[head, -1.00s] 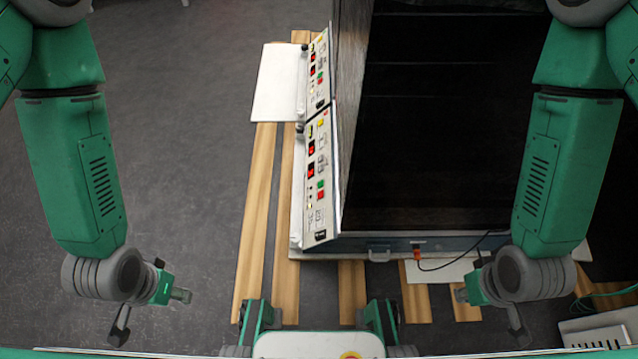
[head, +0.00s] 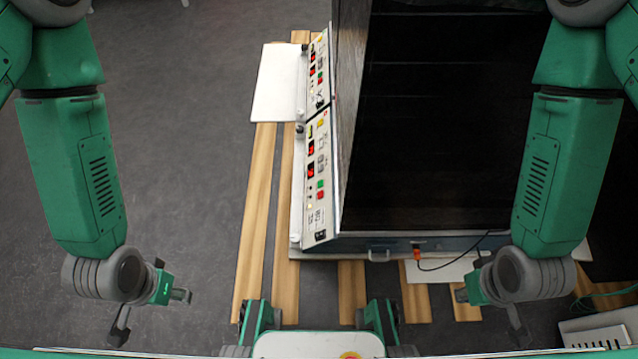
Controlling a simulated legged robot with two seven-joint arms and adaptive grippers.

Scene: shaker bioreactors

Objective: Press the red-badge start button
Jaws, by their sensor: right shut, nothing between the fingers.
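Two white control panels stand in a line along the left side of a large dark cabinet: a near panel (head: 316,185) and a far panel (head: 318,72). Each has red lit displays, a green button and a red button. The near panel's green button (head: 320,184) sits just above its red button (head: 321,196). A red badge is too small to make out. My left gripper (head: 181,296) hangs low left of the panels, far from them; its jaw opening is unclear. My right gripper (head: 461,295) is shut and empty, low right, in front of the cabinet. Neither touches a panel.
The dark cabinet (head: 440,130) fills the centre right behind the panels. Wooden slats (head: 257,215) lie on the grey floor under it. A white board (head: 275,85) juts left of the far panel. A black cable (head: 455,262) runs along the cabinet's front. Floor at left is clear.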

